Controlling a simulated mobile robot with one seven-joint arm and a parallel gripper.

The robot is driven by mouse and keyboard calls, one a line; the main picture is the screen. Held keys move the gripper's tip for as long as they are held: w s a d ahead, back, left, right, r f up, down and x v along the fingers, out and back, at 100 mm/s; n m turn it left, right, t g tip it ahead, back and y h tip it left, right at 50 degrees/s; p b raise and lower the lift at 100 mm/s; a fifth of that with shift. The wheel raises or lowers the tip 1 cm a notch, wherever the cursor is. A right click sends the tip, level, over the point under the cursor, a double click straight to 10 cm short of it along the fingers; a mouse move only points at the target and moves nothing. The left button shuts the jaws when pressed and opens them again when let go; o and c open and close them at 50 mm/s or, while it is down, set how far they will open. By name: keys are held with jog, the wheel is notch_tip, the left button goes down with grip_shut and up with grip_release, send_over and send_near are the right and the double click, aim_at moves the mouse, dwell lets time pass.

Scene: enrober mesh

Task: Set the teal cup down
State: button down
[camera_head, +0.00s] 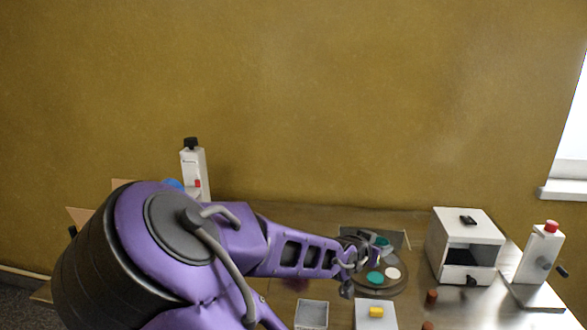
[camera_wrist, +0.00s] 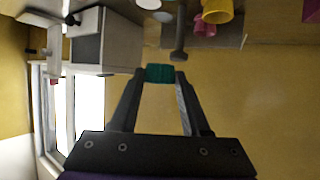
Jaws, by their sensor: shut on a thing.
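The teal cup (camera_wrist: 160,73) is between my fingertips in the wrist view, and my gripper (camera_wrist: 161,76) is shut on it. In the head view my gripper (camera_head: 368,256) is over the right half of the table, near a dark round plate (camera_head: 372,289). A small teal patch (camera_head: 382,241) at the fingers appears to be the held cup, partly hidden by the gripper. A teal disc (camera_head: 375,278) and a white disc (camera_head: 392,272) show on the round plate. I cannot tell the cup's height above the surface.
A white open-fronted box (camera_head: 465,226) and a red-topped white device (camera_head: 540,252) stand at right. Reddish-brown cylinders (camera_head: 432,296) are nearby. A grey open box (camera_head: 311,315) and a white block with a yellow piece (camera_head: 376,312) are in front. A white device (camera_head: 194,170) stands back left.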

jog(key=s+a+n+t+y, duration=0.2)
jog(key=s+a+n+y, duration=0.1)
jog(key=a, duration=0.5)
jog(key=shift+a+r+n+t+y, duration=0.3)
jog(key=shift+a+n+y, duration=0.1)
jog(key=shift+n+y, duration=0.55)
